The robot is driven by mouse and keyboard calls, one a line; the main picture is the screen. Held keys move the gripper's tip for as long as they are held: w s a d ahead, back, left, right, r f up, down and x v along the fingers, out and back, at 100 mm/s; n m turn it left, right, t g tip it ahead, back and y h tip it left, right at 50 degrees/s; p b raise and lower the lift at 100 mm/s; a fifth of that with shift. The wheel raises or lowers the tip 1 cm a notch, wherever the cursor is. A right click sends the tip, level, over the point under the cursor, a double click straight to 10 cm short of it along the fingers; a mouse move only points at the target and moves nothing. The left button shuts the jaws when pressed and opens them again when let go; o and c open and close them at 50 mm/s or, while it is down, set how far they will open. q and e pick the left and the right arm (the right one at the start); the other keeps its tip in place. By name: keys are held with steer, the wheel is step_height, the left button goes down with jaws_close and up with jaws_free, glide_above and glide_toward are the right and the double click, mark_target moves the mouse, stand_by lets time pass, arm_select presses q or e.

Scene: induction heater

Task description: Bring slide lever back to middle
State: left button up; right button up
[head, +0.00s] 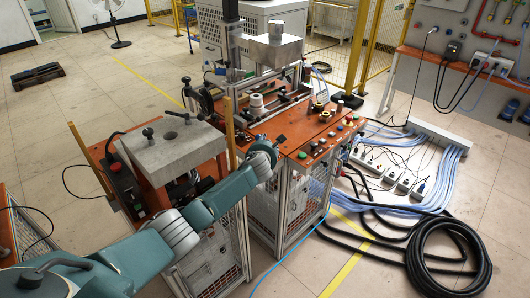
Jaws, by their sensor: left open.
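The induction heater's orange worktop (290,138) is in the middle of the head view, on a grey metal frame. Along its near right edge are several coloured buttons and knobs (325,116). I cannot pick out the slide lever for sure among these small parts. My left arm reaches in from the lower left. My left gripper (261,137) is at the worktop's near left edge, small and partly hidden by its own wrist. It is open, and I see nothing held in it. My right gripper is not in view.
A thin orange post (229,130) rises close to my left wrist. A black hose coil (448,255) and blue cables (430,180) lie on the floor at right.

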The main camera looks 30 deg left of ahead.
arm_select(q)
steer(key=v, duration=0.8)
steer(key=shift+d, duration=0.2)
steer(key=shift+s+f, duration=0.1)
